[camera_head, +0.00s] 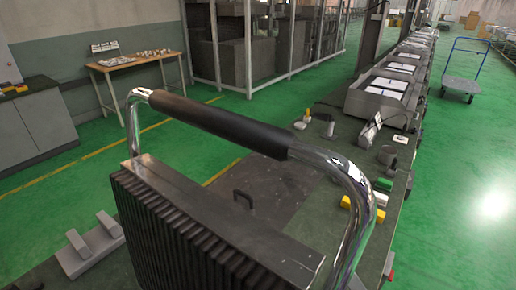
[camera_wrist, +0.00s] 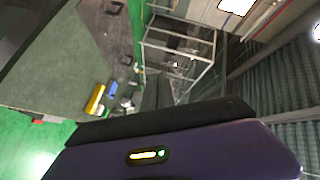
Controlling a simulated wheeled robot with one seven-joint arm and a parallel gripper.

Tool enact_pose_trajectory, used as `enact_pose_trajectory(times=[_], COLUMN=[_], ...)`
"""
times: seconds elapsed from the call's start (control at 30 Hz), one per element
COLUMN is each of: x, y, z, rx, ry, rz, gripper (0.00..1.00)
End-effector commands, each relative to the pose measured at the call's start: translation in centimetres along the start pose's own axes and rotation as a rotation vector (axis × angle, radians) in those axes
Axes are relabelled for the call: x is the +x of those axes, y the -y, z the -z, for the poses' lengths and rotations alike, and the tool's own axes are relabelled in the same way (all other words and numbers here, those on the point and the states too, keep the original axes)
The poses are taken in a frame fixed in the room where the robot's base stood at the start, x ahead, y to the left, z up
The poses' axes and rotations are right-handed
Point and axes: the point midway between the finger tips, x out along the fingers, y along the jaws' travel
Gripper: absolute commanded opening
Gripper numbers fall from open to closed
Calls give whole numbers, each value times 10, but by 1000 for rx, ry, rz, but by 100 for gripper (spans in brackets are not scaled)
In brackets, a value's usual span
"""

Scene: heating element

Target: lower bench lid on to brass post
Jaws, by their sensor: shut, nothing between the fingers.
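A flat dark grey panel (camera_head: 282,188), which looks like the bench lid, lies about level with the bench top in the head view. A small black pull handle (camera_head: 243,198) stands near its front edge. In the wrist view the panel (camera_wrist: 104,32) is at the upper left, with two black handles on it. I cannot make out the brass post in either view. My gripper (camera_wrist: 158,88) shows dark at the middle of the wrist view, shut and empty, apart from the panel and its handles.
The long green bench (camera_head: 337,133) carries small tools, yellow and green blocks (camera_head: 383,184) and a row of trays (camera_head: 388,88). A wooden table (camera_head: 135,63) and a grey cabinet (camera_head: 35,125) stand at left. Green floor is clear at right, before a blue-handled trolley (camera_head: 462,84).

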Motion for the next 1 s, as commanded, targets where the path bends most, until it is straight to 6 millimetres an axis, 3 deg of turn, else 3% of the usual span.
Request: enact_pose_trajectory(times=[0.03, 0.2, 0.47, 0.63, 0.8, 1.0], x=[15, 52, 77, 71, 48, 17], y=[14, 67, 163, 227, 284, 326], z=[7, 22, 45, 57, 67, 73], rx=[47, 212, 374, 413, 397, 339], ry=[17, 126, 352, 525, 699, 850], rz=[37, 144, 287, 352, 382, 372], gripper=[0, 0, 0, 0, 0, 0])
